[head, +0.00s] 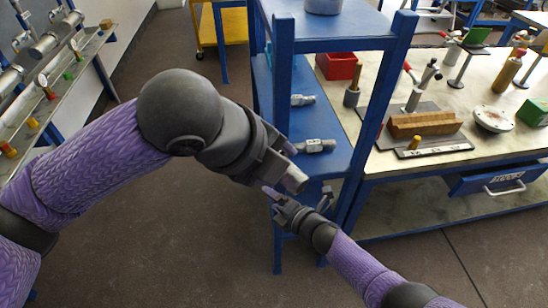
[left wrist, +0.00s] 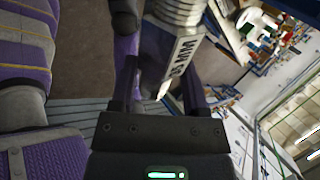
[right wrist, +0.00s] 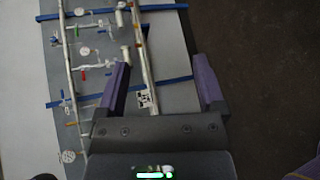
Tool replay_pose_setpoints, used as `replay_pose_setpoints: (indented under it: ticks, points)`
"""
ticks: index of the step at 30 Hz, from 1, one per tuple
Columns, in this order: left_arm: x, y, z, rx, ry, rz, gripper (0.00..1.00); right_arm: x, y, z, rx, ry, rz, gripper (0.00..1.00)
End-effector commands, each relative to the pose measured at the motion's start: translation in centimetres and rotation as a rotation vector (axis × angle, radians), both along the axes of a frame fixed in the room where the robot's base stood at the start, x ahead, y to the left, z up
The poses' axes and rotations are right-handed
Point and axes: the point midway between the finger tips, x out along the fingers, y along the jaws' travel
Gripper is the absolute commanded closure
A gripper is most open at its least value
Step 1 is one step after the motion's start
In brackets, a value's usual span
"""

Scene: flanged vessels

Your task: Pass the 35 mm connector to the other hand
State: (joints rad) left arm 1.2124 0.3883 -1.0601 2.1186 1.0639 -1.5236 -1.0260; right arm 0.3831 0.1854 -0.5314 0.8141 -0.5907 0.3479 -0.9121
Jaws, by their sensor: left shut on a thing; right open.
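The 35 mm connector (head: 294,181) is a grey metal cylinder at the end of my left gripper (head: 280,170) in the head view. In the left wrist view the connector (left wrist: 182,55) shows a ribbed round end and a pale label reading 35 MM, upside down. It sits between the fingers of my left gripper (left wrist: 160,80), which is shut on it. My right gripper (head: 299,197) is open just below and close to the connector in the head view. In the right wrist view nothing lies between the fingers of my right gripper (right wrist: 163,88).
A blue shelf unit (head: 347,46) stands right behind the grippers, with two other grey fittings (head: 315,146) (head: 302,100) on its shelf. A workbench (head: 480,80) with tools is at the right. A rack of pipes and valves (head: 50,85) is at the left. Floor is clear below.

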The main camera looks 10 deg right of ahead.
Motion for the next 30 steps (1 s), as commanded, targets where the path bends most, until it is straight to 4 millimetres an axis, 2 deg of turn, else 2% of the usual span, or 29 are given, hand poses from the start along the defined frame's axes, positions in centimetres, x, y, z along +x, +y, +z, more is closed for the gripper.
replay_pose_setpoints:
  ticks: [1, 3, 5, 8, 9, 11, 12, 14, 15, 19, 21, 24, 30]
  points:
    - [0.0, 0.0, 0.1, -0.002, -0.001, 0.000, 1.00, -2.0, -1.2, -2.9, 0.075, 0.132, -0.101, 0.12]
    - [0.0, 0.0, 0.1, -0.002, -0.001, 0.000, 1.00, -5.2, -2.9, -6.8, 0.188, 0.320, -0.266, 0.12]
    - [0.0, 0.0, 0.1, -0.002, -0.001, 0.000, 1.00, -8.3, -4.4, -9.8, 0.273, 0.466, -0.407, 0.12]
    - [0.0, 0.0, 0.1, -0.002, -0.001, 0.000, 1.00, -14.1, -6.4, -14.2, 0.401, 0.688, -0.649, 0.12]
    - [0.0, 0.0, 0.1, -0.002, -0.001, 0.000, 1.00, -16.6, -7.2, -15.7, 0.445, 0.769, -0.748, 0.12]
    - [0.0, 0.0, 0.1, -0.002, -0.001, 0.000, 1.00, -20.6, -8.2, -17.8, 0.507, 0.883, -0.900, 0.12]
    - [0.0, 0.0, 0.1, -0.002, -0.001, 0.000, 1.00, -23.4, -8.8, -18.9, 0.543, 0.952, -1.003, 0.12]
    - [0.0, 0.0, 0.1, -0.002, -0.001, 0.000, 1.00, -27.4, -9.5, -20.3, 0.593, 1.045, -1.154, 0.12]
    - [0.0, 0.0, 0.1, -0.002, -0.001, 0.000, 1.00, -30.1, -9.9, -21.0, 0.620, 1.098, -1.252, 0.12]
    - [0.0, 0.0, 0.1, -0.002, -0.001, 0.000, 1.00, -37.2, -10.7, -22.2, 0.683, 1.221, -1.522, 0.12]
    - [0.0, 0.0, 0.1, -0.002, -0.001, 0.000, 1.00, -39.9, -11.0, -22.4, 0.703, 1.259, -1.627, 0.12]
    - [0.0, 0.0, 0.1, -0.002, -0.001, 0.000, 1.00, -42.1, -11.1, -22.5, 0.718, 1.286, -1.716, 0.12]
    - [0.0, 0.0, 0.0, -0.002, -0.001, 0.000, 1.00, -42.9, -11.2, -22.5, 0.724, 1.295, -1.750, 0.12]
